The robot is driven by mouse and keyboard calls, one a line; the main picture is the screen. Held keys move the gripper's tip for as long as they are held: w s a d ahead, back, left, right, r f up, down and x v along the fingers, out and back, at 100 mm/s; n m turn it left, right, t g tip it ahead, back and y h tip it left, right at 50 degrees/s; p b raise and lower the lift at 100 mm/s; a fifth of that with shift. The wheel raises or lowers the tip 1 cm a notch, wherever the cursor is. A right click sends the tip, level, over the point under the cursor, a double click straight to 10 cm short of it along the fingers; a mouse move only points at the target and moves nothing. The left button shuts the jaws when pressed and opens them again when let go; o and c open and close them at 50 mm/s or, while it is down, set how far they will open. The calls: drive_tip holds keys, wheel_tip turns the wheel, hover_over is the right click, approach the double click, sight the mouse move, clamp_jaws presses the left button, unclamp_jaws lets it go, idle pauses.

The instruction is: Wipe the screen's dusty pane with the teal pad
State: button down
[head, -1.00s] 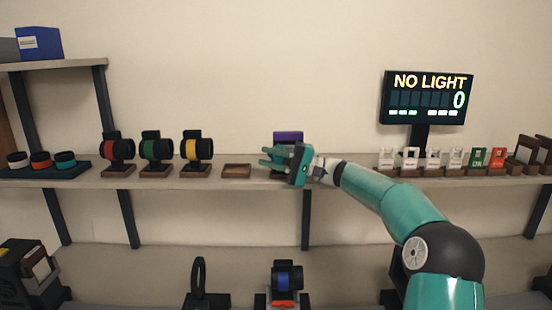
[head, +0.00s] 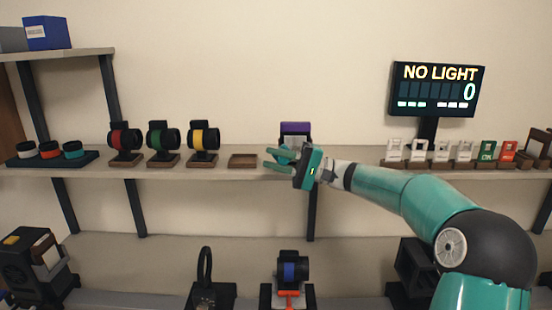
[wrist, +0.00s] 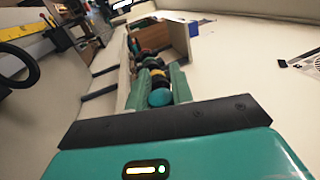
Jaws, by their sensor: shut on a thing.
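My gripper (head: 277,158) is shut on the teal pad (head: 287,153), level with the upper shelf's front edge. The pad shows as a rounded teal end between the green fingers in the wrist view (wrist: 160,97). My fingers point left along the shelf. A purple-topped block (head: 296,128) with a pale lower part stands just behind my gripper, partly hidden by it. A brown-framed pale pane (head: 48,255) leans at a dark machine on the lower left. I cannot tell which pane is the dusty one, and no dust is readable.
Red, green and yellow lens stands (head: 204,138) and an empty wooden tray (head: 242,161) line the shelf to the left. To the right are small card holders (head: 441,152) and a display reading "NO LIGHT 0" (head: 437,88). A blue-banded lens (head: 290,270) stands below.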

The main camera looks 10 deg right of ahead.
drive_tip(key=s, duration=0.3)
drive_tip(key=shift+a+r, duration=0.15)
drive_tip(key=shift+a, duration=0.1)
idle(0.7)
